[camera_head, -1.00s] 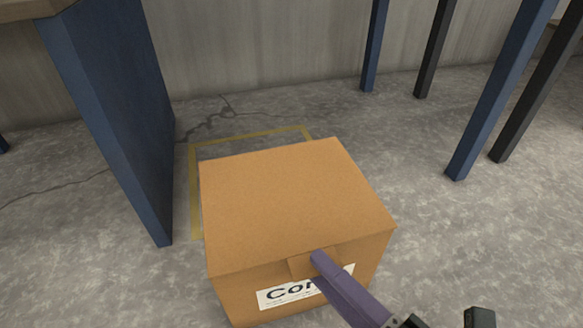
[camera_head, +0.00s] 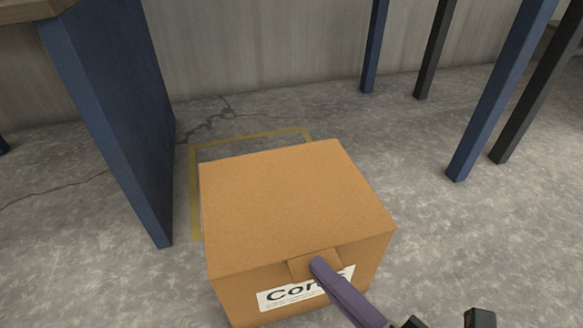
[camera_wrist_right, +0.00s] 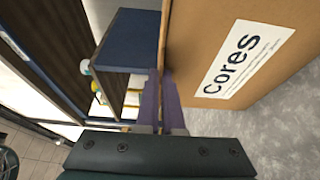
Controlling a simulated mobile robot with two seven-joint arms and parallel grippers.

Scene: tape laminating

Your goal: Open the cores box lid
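The cores box (camera_head: 290,200) is a brown cardboard box on the floor with its lid shut flat. A small tab (camera_head: 301,268) hangs from the lid's front edge above a white label. In the right wrist view the box's labelled front (camera_wrist_right: 285,70) fills the upper right. My right gripper (camera_head: 319,264) has purple fingers. Its tip overlaps the tab in the head view. In the right wrist view the fingers (camera_wrist_right: 161,85) lie close together, with a narrow gap, beside the box edge. I cannot tell if they touch the tab. My left gripper is out of view.
A blue panel (camera_head: 115,120) of a bench stands left of the box. A yellow floor outline (camera_head: 250,136) shows behind and left of the box. Blue and black legs (camera_head: 500,95) stand at the back right. The floor (camera_head: 440,240) right of the box is clear.

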